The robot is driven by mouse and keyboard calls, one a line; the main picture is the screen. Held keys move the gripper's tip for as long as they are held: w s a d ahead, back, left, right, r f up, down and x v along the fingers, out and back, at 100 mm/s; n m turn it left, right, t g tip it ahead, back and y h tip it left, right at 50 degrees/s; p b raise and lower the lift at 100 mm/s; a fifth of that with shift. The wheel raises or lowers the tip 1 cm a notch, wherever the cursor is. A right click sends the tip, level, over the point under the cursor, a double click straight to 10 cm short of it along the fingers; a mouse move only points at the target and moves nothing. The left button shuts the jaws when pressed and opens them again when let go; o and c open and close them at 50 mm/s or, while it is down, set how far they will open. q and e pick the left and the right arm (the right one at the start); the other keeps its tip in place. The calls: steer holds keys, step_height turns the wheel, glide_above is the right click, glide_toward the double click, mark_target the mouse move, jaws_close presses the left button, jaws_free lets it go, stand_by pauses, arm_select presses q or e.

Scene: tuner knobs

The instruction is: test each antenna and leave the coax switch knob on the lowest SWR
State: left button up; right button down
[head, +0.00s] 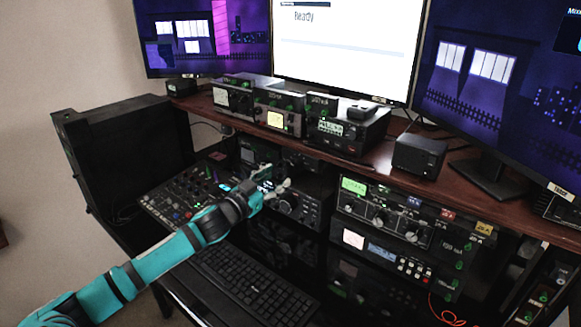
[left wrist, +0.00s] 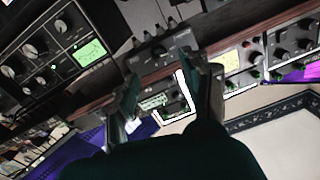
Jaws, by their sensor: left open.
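My left gripper (head: 275,188) is open and empty in front of the rack, below the wooden shelf. In the left wrist view its two fingers (left wrist: 165,100) stand apart. Beyond them is a small dark box with a round black knob (left wrist: 158,52), probably the coax switch; the fingers do not touch it. Its knob setting is too small to read. A unit with a green meter (head: 353,186) and several knobs is right of the gripper; its meter also shows in the left wrist view (left wrist: 88,53). Below it is a unit with a white meter (head: 353,238). My right gripper is not in view.
The wooden shelf (head: 452,180) overhangs the rack and carries several radios, including one with a yellow meter (head: 276,118), and a small black box (head: 419,156). A mixer (head: 190,190) and a keyboard (head: 245,285) lie below. The centre monitor (head: 345,45) reads "Ready".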

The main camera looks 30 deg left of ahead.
mark_target(294, 166)
arm_select(q)
steer(key=w+p, duration=0.1)
steer(key=w, duration=0.6)
steer(key=shift+w+d, duration=0.15)
steer(key=shift+d, duration=0.05)
jaws_close()
